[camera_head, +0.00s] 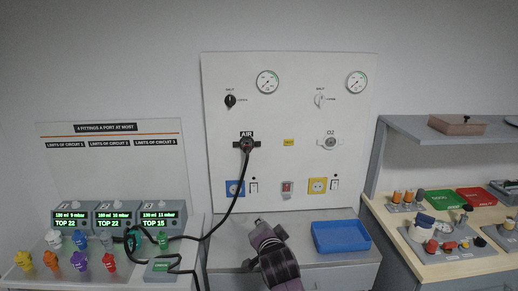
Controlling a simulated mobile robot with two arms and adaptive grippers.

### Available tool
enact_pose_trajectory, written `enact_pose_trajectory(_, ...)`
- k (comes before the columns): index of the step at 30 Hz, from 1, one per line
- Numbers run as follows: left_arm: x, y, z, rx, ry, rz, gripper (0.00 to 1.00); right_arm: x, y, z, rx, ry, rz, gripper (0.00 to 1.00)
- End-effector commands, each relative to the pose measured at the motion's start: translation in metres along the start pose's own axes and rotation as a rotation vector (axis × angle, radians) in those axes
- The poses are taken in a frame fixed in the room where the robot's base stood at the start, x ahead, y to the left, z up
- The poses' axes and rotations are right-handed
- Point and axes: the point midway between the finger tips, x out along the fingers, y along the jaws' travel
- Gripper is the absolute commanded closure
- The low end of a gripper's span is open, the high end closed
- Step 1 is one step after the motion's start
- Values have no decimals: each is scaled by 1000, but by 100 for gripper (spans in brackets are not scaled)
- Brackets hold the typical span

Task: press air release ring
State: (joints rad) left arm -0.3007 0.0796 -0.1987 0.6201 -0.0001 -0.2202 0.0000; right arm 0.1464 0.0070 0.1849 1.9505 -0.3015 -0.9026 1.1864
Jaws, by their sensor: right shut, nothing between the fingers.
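The AIR outlet (246,142) is on the white wall panel, below the AIR label. A black plug sits in it, and a black hose (236,200) hangs down from it to the left. The release ring is too small to make out apart from the plug. My right gripper (258,226) is below the panel's lower edge, well below the outlet and apart from it. It is shut and empty. My left gripper is not in view.
The O2 outlet (330,142) is to the right on the panel. A blue tray (341,236) stands on the counter beside my right arm. Ventilator displays (110,216) and several coloured fittings (80,261) are at the left. A wooden-topped shelf unit (450,262) stands at the right.

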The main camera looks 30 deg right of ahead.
Motion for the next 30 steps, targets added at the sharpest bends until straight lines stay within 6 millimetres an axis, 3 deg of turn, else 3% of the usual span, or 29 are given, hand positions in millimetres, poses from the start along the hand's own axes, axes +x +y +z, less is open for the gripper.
enact_pose_trajectory(1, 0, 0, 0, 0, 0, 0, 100, 12, -22, -20, 100, 46, -42, 100)
enact_pose_trajectory(6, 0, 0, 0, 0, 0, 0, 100, 35, -78, -73, 395, 147, -175, 100)
enact_pose_trajectory(12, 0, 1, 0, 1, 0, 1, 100, 45, -116, -108, 599, 191, -282, 100)
enact_pose_trajectory(16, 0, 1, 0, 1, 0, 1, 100, 47, -125, -116, 645, 198, -308, 100)
enact_pose_trajectory(30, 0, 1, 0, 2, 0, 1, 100, 46, -125, -116, 650, 199, -310, 100)
